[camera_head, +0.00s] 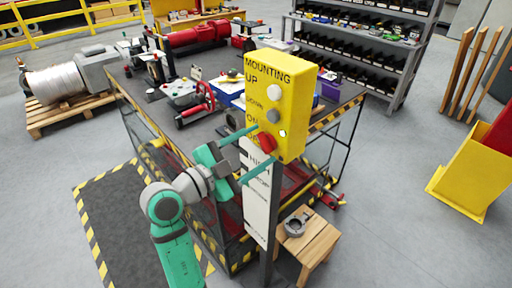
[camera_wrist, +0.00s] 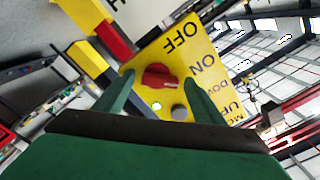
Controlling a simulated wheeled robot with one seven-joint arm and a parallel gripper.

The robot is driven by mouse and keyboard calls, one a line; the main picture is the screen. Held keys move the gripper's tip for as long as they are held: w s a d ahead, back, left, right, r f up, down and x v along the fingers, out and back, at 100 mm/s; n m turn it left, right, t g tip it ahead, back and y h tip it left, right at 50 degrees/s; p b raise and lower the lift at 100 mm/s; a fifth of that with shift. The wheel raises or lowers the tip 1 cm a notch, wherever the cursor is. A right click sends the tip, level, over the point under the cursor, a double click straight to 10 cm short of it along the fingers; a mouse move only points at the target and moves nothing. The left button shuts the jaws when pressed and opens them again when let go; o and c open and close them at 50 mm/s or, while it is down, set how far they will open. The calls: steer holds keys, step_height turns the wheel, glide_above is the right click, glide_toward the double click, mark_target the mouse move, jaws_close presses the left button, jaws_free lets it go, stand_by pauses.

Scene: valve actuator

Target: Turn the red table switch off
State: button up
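The red switch (camera_head: 266,141) is a round knob low on the face of a yellow control box (camera_head: 288,84), which stands on a post at the table's near right corner. In the wrist view the red knob (camera_wrist: 159,76) shows upside down between the OFF and ON labels, with a small lit green lamp beside it. My green gripper (camera_head: 256,151) is open in front of the box, its two fingers spread to either side of the knob. In the wrist view the fingers (camera_wrist: 158,96) frame the knob without visibly closing on it. Whether the fingertips touch the box face cannot be told.
A grey and a white button (camera_head: 274,93) sit above the knob. A white sign (camera_head: 258,195) hangs below the box. The dark worktable (camera_head: 225,134) with a red handwheel (camera_head: 197,104) lies behind my arm. A small wooden stool (camera_head: 312,246) stands at the lower right.

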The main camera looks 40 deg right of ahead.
steer(key=c, duration=0.9)
steer(key=shift+c, duration=0.2)
steer(key=shift+n, duration=0.3)
steer(key=n, duration=0.4)
steer(key=shift+f, duration=0.1)
steer(key=n, duration=0.4)
steer(key=shift+f, duration=0.1)
steer(key=n, duration=0.9)
steer(key=shift+s+f, duration=0.1)
steer(key=shift+f, duration=0.05)
steer(key=o, duration=1.1)
steer(key=shift+c, duration=0.2)
